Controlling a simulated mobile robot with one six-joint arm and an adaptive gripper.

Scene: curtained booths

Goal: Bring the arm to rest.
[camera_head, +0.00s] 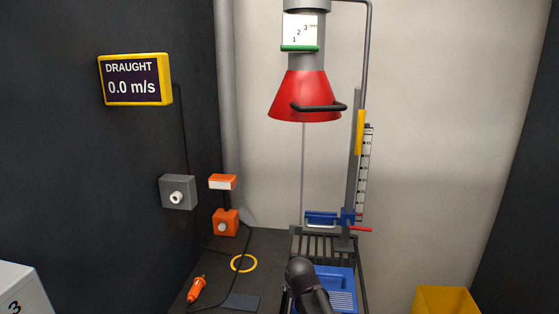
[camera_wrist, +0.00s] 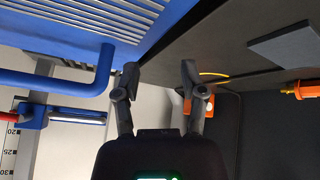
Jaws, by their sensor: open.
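My gripper (camera_wrist: 160,76) shows in the wrist view with its two dark fingers apart and nothing between them. A dark part of my arm (camera_head: 304,284) shows in the head view at the bottom, in front of the blue ribbed tray (camera_head: 338,284) and the dark bench. In the wrist view the blue ribbed part (camera_wrist: 100,18) and a thick blue bar (camera_wrist: 60,82) lie left of the fingers. I cannot tell how far the fingers are from them. The fingertips are not visible in the head view.
A red hood (camera_head: 304,95) with a dark handle hangs above the bench. A blue clamp (camera_head: 325,217) with a red lever sits on the rail with a scale. An orange plug (camera_head: 196,289), a yellow ring (camera_head: 243,263) and a dark plate (camera_head: 241,302) lie left. A yellow bin (camera_head: 445,300) stands right.

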